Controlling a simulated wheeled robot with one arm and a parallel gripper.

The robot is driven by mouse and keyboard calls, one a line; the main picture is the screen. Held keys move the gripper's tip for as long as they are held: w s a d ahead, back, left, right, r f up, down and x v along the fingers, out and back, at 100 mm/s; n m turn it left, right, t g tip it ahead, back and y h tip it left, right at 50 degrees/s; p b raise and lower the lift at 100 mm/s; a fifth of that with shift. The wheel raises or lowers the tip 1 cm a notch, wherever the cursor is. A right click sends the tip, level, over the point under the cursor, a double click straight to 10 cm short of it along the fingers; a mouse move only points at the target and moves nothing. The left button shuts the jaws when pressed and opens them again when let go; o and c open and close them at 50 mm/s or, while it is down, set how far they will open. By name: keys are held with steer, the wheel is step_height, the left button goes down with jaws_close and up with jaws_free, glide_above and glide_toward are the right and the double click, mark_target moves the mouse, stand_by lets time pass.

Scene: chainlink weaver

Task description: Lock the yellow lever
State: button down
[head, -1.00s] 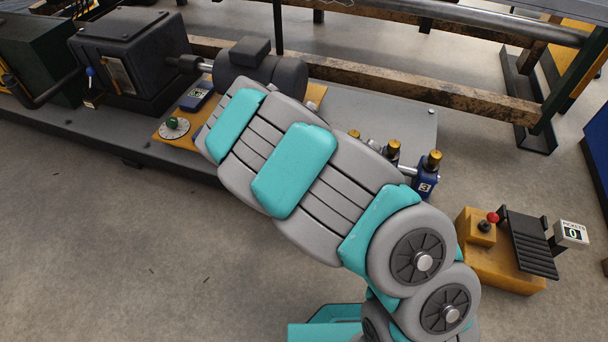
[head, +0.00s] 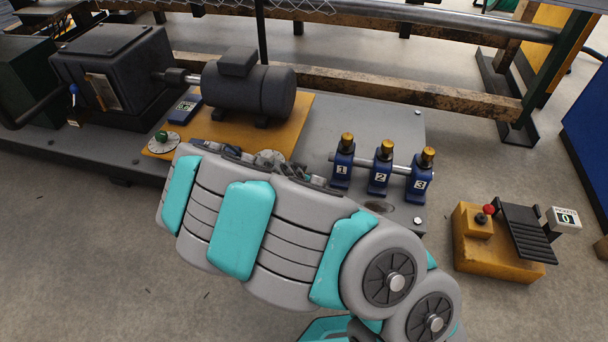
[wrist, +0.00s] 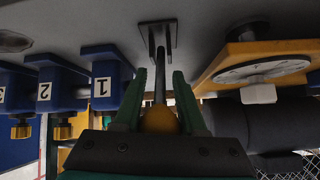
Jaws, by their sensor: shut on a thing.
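The yellow lever shows in the wrist view as a yellow knob (wrist: 160,120) on a dark rod, which runs to a dark bracket (wrist: 157,38) on the grey bench plate. My gripper (wrist: 159,86) is shut on the lever, with one green finger on each side of the knob. In the head view my arm covers the lever and the gripper.
Blue numbered posts with brass caps, such as post 1 (head: 343,160), stand close to one side of the lever. A white dial (wrist: 263,69) and a dark motor (head: 248,88) are on the other side. A yellow pedestal (head: 490,250) stands at right.

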steer(key=c, duration=0.5)
jaws_free()
steer(key=shift+s+a, duration=0.1)
steer(key=shift+c, duration=0.2)
steer(key=shift+r, duration=0.1)
steer(key=p+v, duration=0.1)
steer(key=v, duration=0.6)
steer(key=shift+s+r, duration=0.15)
steer(key=shift+s, duration=0.1)
steer(key=shift+s+a, duration=0.1)
